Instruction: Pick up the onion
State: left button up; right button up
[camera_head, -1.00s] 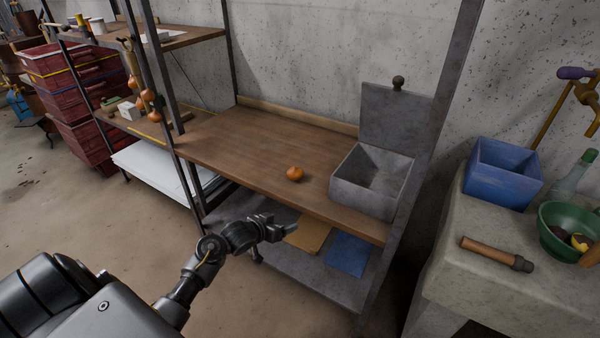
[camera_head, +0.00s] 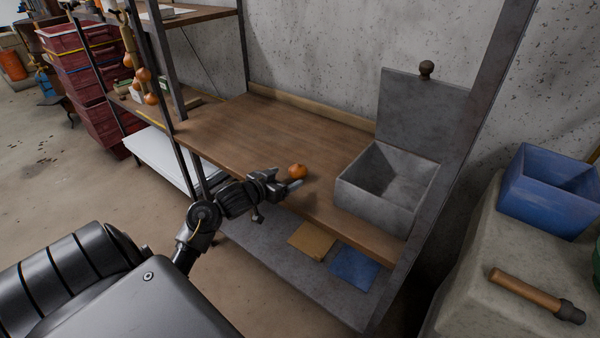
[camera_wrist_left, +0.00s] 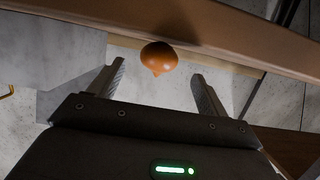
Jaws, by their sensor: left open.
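The orange-brown onion (camera_head: 297,171) sits on the wooden shelf board (camera_head: 240,130), left of the grey box. In the left wrist view the onion (camera_wrist_left: 158,57) shows beyond and between the two fingers. My left gripper (camera_head: 288,184) is open at the front edge of the board, just in front of the onion, with nothing between its fingers. In the left wrist view the open left gripper (camera_wrist_left: 155,85) has its fingers spread wider than the onion. My right gripper is not in view.
A grey open box (camera_head: 385,185) with a raised lid stands on the board to the right. A metal post (camera_head: 450,160) rises at the right front. More onions (camera_head: 145,85) hang at the left post. A blue bin (camera_head: 550,190) stands on the block at right. The board's left part is bare.

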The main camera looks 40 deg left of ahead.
aim_at(293, 173)
pick_arm(q)
jog(key=shift+x, duration=1.15)
jog(key=shift+w, duration=0.3)
jog(key=x, duration=0.3)
jog(key=shift+w+f, duration=0.2)
jog(key=shift+w, duration=0.15)
jog(key=shift+w+f, duration=0.1)
jog(key=shift+w, duration=0.2)
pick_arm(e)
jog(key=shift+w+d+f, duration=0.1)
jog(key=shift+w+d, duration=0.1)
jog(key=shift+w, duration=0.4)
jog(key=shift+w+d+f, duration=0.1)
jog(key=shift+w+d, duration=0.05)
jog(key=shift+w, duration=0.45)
pick_arm(q)
jog(key=c, duration=1.1)
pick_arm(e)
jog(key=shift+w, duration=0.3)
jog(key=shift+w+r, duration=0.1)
